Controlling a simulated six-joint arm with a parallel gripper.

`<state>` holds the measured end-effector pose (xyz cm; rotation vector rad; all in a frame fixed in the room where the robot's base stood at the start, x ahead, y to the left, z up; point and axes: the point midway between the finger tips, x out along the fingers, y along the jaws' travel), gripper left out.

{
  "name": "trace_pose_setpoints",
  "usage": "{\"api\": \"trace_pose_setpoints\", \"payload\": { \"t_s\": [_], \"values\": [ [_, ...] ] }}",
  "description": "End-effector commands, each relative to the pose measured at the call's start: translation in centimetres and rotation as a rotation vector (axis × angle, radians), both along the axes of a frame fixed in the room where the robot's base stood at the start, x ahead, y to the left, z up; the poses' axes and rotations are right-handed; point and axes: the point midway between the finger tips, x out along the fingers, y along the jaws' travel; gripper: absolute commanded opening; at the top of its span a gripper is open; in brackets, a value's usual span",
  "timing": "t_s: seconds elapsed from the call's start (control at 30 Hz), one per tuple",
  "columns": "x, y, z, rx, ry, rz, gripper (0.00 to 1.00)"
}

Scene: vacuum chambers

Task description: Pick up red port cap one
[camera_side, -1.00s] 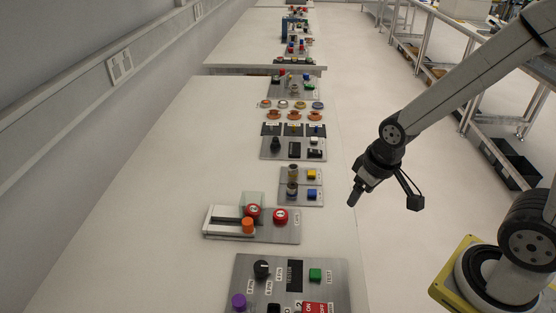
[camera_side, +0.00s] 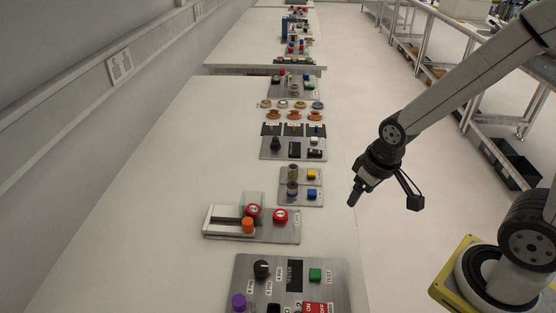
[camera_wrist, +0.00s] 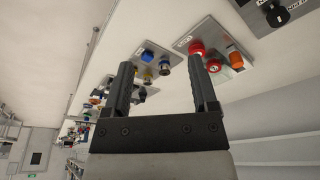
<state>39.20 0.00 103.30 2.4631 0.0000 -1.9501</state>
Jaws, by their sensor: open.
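Two red round caps with white marks sit on a grey plate (camera_side: 265,236). One red cap (camera_side: 281,216) is near the plate's right end. The other red cap (camera_side: 253,211) is beside an orange knob (camera_side: 247,225). I cannot read which is cap one. In the wrist view the right-end cap (camera_wrist: 196,47) and the cap by the orange knob (camera_wrist: 213,65) show near the right finger's tip. My gripper (camera_side: 354,198) is in the air to the right of the plate, apart from both caps. In the wrist view its jaws (camera_wrist: 160,66) are open with nothing held.
Blue and yellow buttons and round fittings (camera_side: 292,190) stand on plates behind the caps. A panel with a black knob (camera_side: 261,269), a green button and a purple knob (camera_side: 238,301) lies in front. The left part of the white table (camera_side: 130,215) is clear.

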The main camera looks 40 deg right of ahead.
Motion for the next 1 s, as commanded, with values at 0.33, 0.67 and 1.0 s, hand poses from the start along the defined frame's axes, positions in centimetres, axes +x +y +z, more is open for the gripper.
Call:
{"api": "trace_pose_setpoints", "payload": {
  "t_s": [0.33,0.67,1.0],
  "values": [
    [0.0,0.0,0.0,0.000,0.000,0.000,1.00],
    [-0.5,0.1,-1.0,0.052,0.070,-0.094,1.00],
    [-2.0,1.8,-4.2,0.274,0.319,-0.452,1.00]
  ]
}}
